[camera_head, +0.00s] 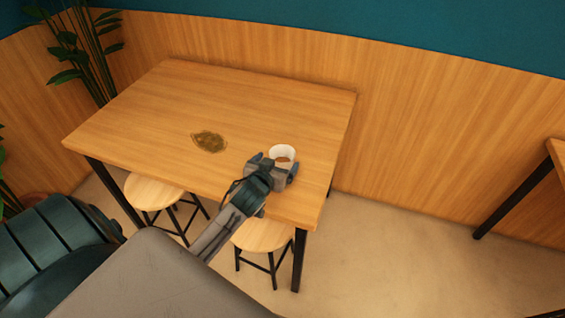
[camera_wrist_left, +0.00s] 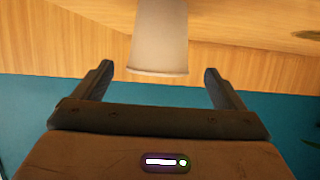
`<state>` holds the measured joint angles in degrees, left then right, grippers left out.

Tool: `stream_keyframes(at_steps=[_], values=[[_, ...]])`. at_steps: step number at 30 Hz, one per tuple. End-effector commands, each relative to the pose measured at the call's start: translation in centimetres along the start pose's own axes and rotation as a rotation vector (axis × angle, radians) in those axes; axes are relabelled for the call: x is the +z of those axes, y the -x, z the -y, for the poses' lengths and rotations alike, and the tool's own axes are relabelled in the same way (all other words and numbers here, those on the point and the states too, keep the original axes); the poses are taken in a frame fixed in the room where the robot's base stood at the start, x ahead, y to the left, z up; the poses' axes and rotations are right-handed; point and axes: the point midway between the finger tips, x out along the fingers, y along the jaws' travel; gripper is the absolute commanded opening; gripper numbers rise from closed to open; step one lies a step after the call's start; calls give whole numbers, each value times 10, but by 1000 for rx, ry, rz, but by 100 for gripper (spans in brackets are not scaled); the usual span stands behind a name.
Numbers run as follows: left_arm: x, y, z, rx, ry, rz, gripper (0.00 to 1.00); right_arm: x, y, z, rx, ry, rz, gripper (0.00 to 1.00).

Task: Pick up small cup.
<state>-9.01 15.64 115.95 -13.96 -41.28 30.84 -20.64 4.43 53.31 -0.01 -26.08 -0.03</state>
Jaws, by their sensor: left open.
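A small white cup (camera_head: 282,152) stands upright near the right end of the wooden table (camera_head: 190,90). My left gripper (camera_head: 277,162) is at the cup's near side, low over the tabletop, and hides its lower part in the head view. In the left wrist view the cup (camera_wrist_left: 160,38) shows between the two open fingers of the left gripper (camera_wrist_left: 158,82), with a gap on each side. The fingers are not closed on it. My right gripper is not in view.
A patch of brown beans (camera_head: 209,141) lies on the table left of the cup. Two round stools (camera_head: 152,192) stand at the near side. A wood-panelled wall (camera_head: 430,130) is behind. The table's left half is clear.

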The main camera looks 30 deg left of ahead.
Motion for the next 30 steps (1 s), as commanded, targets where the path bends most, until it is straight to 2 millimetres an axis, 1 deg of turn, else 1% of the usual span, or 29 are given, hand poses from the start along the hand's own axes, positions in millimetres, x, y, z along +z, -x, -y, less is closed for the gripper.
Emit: stream_keyframes(at_steps=[4, 6, 9, 13, 16, 22, 23, 27, 29, 30], values=[[1, -10, -1, 0, 0, 0, 92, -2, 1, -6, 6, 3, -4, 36], [2, -20, -1, -1, 0, 2, 92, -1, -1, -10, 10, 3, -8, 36], [5, -34, -2, -1, 0, 2, 92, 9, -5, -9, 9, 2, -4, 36], [6, -50, -2, 0, -1, 1, 92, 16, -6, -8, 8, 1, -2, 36], [7, -55, -2, 1, -1, 1, 92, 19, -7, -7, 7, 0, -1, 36], [7, -55, -2, 1, -1, 1, 92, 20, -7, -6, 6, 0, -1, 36], [7, -55, -2, 1, -1, 1, 88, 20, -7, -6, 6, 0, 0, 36], [7, -55, -2, 1, -1, 1, 61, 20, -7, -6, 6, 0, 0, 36], [7, -55, -2, 1, -1, 1, 49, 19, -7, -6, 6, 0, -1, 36], [7, -55, -2, 1, -1, 1, 41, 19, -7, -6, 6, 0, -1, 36]])
